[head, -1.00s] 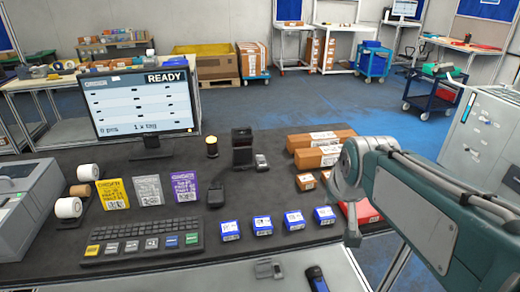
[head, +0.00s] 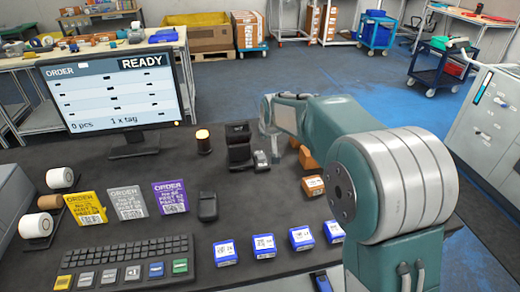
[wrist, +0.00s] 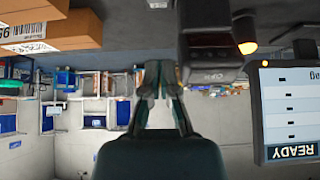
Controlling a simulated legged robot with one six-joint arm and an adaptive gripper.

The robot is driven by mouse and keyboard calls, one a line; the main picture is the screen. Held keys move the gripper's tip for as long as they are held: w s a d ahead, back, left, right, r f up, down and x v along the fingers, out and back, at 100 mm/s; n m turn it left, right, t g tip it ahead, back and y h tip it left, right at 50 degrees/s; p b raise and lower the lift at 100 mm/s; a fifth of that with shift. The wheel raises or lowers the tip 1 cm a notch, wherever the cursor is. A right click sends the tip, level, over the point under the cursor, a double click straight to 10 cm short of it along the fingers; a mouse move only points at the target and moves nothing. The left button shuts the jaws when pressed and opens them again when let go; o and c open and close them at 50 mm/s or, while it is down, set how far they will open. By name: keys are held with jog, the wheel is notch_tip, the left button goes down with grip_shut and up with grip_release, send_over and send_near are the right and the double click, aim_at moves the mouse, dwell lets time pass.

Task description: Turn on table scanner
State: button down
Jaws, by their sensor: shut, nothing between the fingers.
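The black table scanner (head: 238,146) stands upright at the middle of the dark table in the head view. It also shows upside down in the wrist view (wrist: 210,55), just right of my gripper. My gripper (wrist: 158,68) is shut and empty, its fingers together beside the scanner. I cannot tell whether they touch it. In the head view my arm reaches in from the right, and its far end is near the scanner's right side; the fingertips are hard to make out there. The monitor (head: 108,88) reads READY.
Cardboard boxes (head: 312,185) sit partly behind my arm. Blue boxes (head: 264,246), a keyboard (head: 125,262) and order cards (head: 128,203) lie nearer.

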dwell(0.3)
send_over(261, 158)
jog(key=s, duration=0.1)
notch_tip(261, 158, down, 7)
jog(key=shift+s+d+f, duration=0.1)
jog(key=shift+f, duration=0.1)
notch_tip(261, 158, down, 4)
jog(key=shift+r, duration=0.25)
jog(key=shift+f, duration=0.55)
jog(key=shift+s+f, duration=0.15)
jog(key=shift+f, duration=0.25)
jog(key=shift+r, duration=0.1)
jog(key=shift+r, duration=0.7)
